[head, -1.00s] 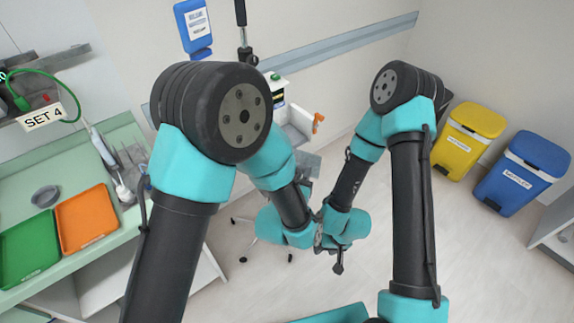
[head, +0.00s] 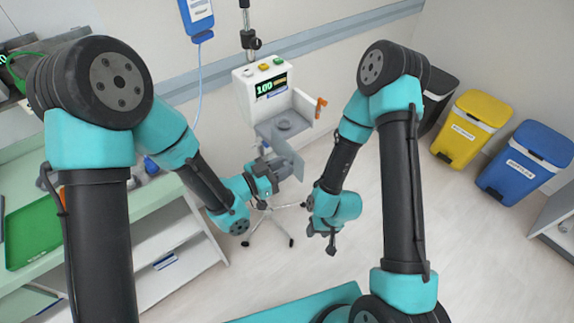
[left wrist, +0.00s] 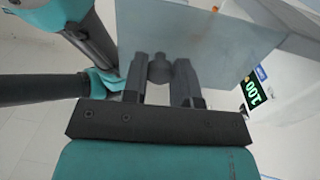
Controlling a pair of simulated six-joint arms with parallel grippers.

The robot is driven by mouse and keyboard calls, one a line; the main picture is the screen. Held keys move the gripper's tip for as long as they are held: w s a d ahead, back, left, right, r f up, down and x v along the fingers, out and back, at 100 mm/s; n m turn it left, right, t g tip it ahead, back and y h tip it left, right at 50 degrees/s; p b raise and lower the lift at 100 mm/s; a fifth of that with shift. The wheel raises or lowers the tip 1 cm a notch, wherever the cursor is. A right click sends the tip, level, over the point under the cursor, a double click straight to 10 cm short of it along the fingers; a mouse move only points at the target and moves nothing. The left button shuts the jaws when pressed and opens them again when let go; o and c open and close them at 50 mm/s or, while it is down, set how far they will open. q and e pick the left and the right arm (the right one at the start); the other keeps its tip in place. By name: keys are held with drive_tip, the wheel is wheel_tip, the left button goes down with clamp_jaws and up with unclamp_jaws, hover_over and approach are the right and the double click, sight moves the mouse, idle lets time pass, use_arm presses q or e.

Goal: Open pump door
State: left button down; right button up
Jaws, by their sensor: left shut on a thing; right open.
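The white pump (head: 262,76), with a green "100" display, stands on a wheeled pole in the head view. Its grey recess (head: 284,124) is exposed. The grey door panel (head: 290,158) stands swung out from the pump's front. My left gripper (head: 272,172) is at the door. In the left wrist view, my left gripper (left wrist: 160,88) is shut on a dark round knob (left wrist: 160,67) on the translucent door (left wrist: 215,40). The display (left wrist: 252,92) shows at the right there. My right gripper (head: 331,243) is open and empty, low and right of the pump stand.
An orange lever (head: 320,108) sticks out at the pump's right side. A cart with a green tray (head: 35,232) stands left. Yellow (head: 470,128) and blue (head: 525,165) bins stand right. Floor between is clear.

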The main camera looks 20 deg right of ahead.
use_arm(q)
drive_tip(key=shift+a+g, duration=0.2)
drive_tip(key=shift+g, duration=0.1)
drive_tip(key=c, duration=0.9)
unclamp_jaws()
drive_tip(key=shift+a, duration=0.1)
